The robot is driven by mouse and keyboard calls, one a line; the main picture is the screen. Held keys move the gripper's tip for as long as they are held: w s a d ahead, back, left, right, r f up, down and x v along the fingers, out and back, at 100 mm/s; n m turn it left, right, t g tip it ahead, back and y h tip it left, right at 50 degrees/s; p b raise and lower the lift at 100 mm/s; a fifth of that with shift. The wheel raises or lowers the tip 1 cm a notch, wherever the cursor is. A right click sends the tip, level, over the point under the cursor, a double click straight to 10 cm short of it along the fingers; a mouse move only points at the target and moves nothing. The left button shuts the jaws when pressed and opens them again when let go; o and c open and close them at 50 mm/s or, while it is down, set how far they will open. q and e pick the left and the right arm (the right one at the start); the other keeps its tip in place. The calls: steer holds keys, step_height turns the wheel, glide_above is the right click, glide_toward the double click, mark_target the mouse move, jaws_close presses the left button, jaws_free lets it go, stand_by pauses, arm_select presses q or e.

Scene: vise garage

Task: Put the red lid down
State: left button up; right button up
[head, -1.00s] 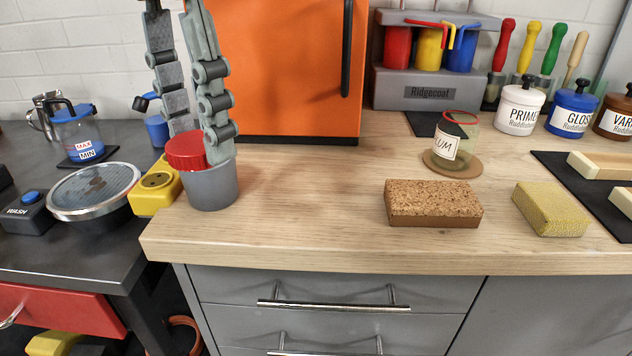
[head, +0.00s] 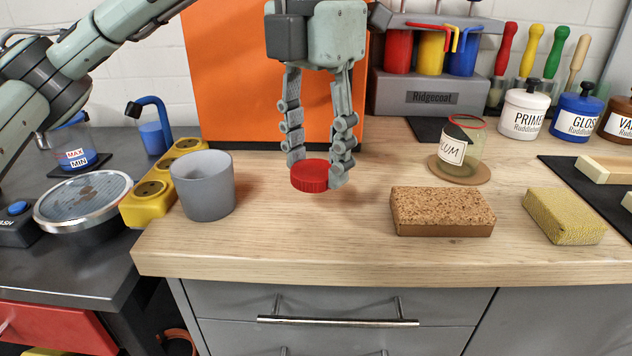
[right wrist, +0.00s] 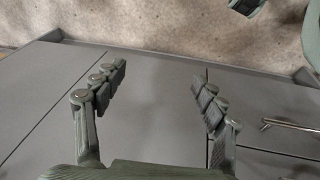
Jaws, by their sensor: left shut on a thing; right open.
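The red lid (head: 310,177) is a short, ribbed round cap. My left gripper (head: 316,172) comes down from above and is shut on the lid, one finger on each side. The lid is at or just above the wooden worktop (head: 290,235); I cannot tell if it touches. A grey cup (head: 204,186) stands upright and open to the left of the lid. My right gripper (right wrist: 155,95) shows in the right wrist view, open and empty, with grey panels beyond it.
A yellow socket block (head: 150,200) is left of the cup. A brown cork block (head: 442,210), a yellow sponge (head: 564,216) and a labelled glass jar (head: 462,150) are to the right. An orange cabinet (head: 225,80) stands behind. Bare wood lies in front of the lid.

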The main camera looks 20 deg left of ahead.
mark_target(315, 168)
arm_select(q)
step_height(315, 168, down, 4)
steer(key=shift+r, duration=0.1)
steer(key=shift+f, duration=0.2)
arm_select(e)
steer(key=shift+f, duration=0.1)
steer(key=shift+s, duration=0.1)
arm_select(q)
steer(key=shift+f+b, duration=0.2)
steer(key=shift+b, duration=0.1)
steer(key=o, duration=1.3)
arm_select(e)
steer(key=shift+v, duration=0.85)
steer(key=shift+d, duration=0.15)
